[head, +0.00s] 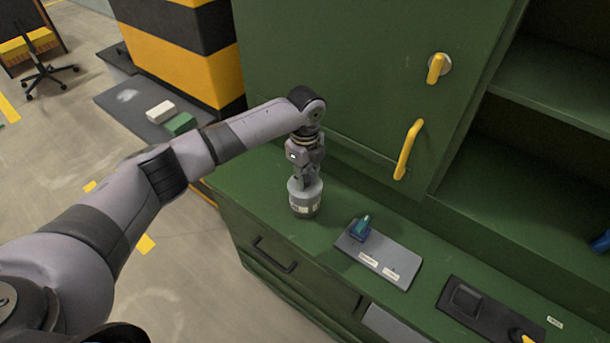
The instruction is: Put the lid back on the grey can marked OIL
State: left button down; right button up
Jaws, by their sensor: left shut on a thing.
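The grey can (305,208) stands upright on the green counter, with a pale label on its side; the writing is too small to read. The grey lid (305,187) is at the top of the can, under my left gripper. My left gripper (308,177) points down from above and is shut on the lid. I cannot tell whether the lid sits fully on the rim or a little above it. The fingers hide part of the lid's top. My right gripper is not in view.
A grey board (400,262) with a blue-green item (362,227) lies right of the can. A dark tray (475,305) with a yellow-handled thing is farther right. The green cabinet door (350,90) with yellow handles rises behind. The counter (245,190) is bare left of the can.

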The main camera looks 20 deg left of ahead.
pick_arm(q)
jog(key=shift+p, duration=0.35)
dwell(0.3)
dwell(0.4)
jog(key=c, duration=1.3)
grip_release()
jog(key=shift+o, duration=0.3)
jog(key=o, duration=0.4)
jog(key=shift+r+p, duration=3.5)
